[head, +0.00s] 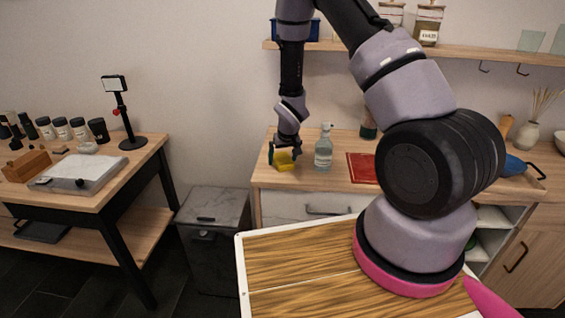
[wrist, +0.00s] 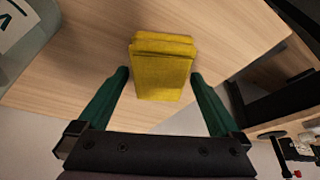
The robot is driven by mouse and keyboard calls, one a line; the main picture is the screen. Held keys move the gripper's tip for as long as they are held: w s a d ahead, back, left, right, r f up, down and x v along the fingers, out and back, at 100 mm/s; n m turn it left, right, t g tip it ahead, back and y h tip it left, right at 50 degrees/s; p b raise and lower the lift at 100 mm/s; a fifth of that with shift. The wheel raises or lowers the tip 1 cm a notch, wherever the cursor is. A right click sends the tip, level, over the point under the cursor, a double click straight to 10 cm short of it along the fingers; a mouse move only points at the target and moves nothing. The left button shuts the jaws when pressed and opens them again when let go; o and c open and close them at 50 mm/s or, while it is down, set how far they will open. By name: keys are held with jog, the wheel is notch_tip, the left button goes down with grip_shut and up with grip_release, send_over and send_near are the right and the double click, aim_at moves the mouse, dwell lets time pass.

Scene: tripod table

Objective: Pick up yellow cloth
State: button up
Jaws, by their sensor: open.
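The yellow cloth (wrist: 163,72) is folded into a small pad and lies on the wooden counter near its edge. It also shows in the head view (head: 284,161) at the left end of the counter. My gripper (wrist: 160,78) is open, with its two green fingers on either side of the cloth's near part. A gap shows between the left finger and the cloth; the right finger is very close to it, and I cannot tell whether it touches. In the head view my gripper (head: 283,155) hangs down at the cloth and partly covers it.
A clear spray bottle (head: 324,150) stands just right of the cloth. A red mat (head: 362,168) lies farther right on the counter (head: 300,182). A grey bin (head: 214,212) stands left of the counter. A table with a tripod (head: 127,120) is at the left.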

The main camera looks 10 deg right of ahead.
aim_at(283, 159)
jog(key=shift+f, duration=0.25)
dwell(0.3)
jog(key=c, duration=1.3)
notch_tip(283, 159, up, 11)
jog(key=shift+f, duration=0.2)
